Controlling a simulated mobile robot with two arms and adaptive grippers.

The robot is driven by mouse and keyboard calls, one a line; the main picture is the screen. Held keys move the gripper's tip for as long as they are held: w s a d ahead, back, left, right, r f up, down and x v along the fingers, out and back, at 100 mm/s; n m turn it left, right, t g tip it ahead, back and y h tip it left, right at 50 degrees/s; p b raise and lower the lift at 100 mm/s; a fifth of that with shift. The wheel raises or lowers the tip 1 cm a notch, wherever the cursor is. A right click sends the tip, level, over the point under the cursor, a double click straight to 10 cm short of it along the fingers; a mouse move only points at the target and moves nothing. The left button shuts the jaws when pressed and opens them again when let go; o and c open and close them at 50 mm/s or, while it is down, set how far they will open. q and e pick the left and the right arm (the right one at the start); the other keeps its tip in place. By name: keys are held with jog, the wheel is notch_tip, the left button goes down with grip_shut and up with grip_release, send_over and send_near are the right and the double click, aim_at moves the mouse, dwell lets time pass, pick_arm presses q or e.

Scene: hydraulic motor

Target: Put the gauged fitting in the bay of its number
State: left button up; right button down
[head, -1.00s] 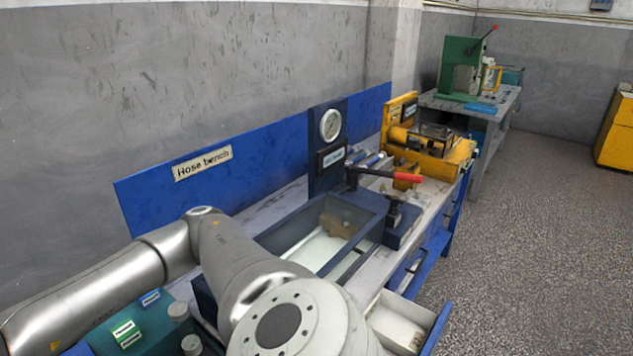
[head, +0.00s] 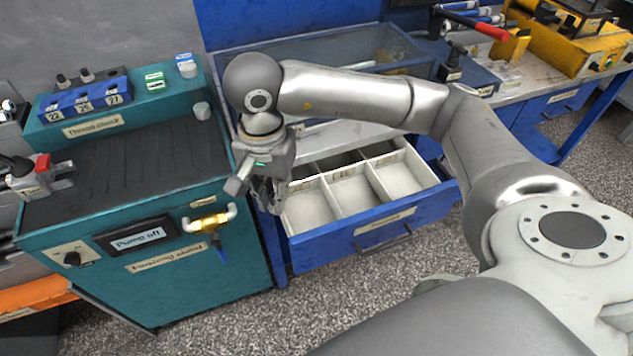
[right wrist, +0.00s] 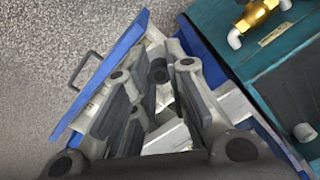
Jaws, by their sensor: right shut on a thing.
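In the head view my right gripper (head: 268,200) points down at the left end of an open blue drawer (head: 400,222) with white compartments. It is over or just beside the front left compartment (head: 308,212); the exact height is unclear. Small labels on the dividers are too small to read. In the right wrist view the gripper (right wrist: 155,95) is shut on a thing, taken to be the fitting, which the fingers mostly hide. White drawer walls show below and between the fingers. My left gripper is not in view.
Left of the drawer stands a teal cabinet (head: 150,200) with a brass valve (head: 207,224) projecting at its front right. On it is a blue block (head: 85,98) labelled 22, 26, 27. Behind the drawer is a bench with a glass-topped box (head: 320,60) and a red-handled lever (head: 490,32).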

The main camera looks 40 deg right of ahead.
notch_tip(320, 180, down, 7)
jog(key=w+a+m+b, duration=0.2)
jog(key=w+m+b, duration=0.1)
jog(key=m+b, duration=0.4)
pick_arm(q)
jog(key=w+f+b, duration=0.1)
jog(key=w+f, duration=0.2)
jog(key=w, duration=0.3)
pick_arm(e)
jog(key=m+b, duration=0.2)
send_over(310, 221)
notch_tip(310, 221, down, 14)
jog(key=shift+w, duration=0.1)
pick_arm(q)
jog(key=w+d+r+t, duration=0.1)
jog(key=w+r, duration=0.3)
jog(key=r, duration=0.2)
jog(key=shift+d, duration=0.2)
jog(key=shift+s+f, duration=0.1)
pick_arm(e)
jog(key=shift+f, duration=0.15)
